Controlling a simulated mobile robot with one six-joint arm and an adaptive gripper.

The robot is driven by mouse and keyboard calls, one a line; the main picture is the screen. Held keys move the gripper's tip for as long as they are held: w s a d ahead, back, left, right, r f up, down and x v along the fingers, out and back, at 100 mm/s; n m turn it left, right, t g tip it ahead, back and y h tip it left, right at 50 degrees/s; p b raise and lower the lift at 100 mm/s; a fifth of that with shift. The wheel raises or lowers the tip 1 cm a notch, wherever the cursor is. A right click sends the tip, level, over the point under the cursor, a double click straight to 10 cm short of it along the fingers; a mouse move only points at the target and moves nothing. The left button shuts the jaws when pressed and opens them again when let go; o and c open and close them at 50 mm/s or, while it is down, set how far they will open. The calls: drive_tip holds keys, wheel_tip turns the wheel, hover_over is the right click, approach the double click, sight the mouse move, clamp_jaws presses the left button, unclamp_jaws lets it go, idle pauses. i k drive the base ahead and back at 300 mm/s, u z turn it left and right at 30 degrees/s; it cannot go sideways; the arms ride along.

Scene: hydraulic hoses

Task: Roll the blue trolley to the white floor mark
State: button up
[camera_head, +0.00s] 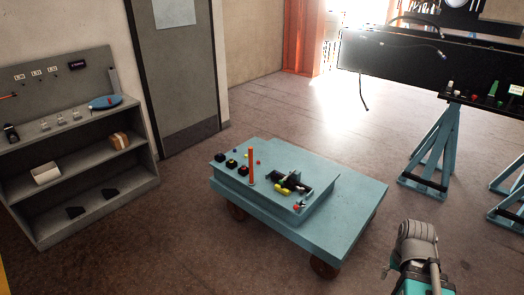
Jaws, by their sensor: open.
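The blue trolley (345,200) stands on the brown floor in the middle of the view. It has a flat deck with a raised blue panel on it. Small black blocks, an orange upright post (251,166) and a black and yellow fitting (290,184) sit on the panel. Brown wheels (323,267) show under its front and left corners. Part of my arm (415,255) shows at the lower right, apart from the trolley. My gripper's fingers are not visible. I see no white floor mark in this view.
A grey shelf unit (75,190) stands against the left wall beside a dark door (180,75). A black bench on blue trestles (435,150) stands at the right. Open floor lies behind the trolley and between it and the shelf.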

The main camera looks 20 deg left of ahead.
sight(341, 201)
drive_tip(key=u, duration=0.4)
drive_tip(key=i, duration=0.9)
drive_tip(key=u, duration=0.8)
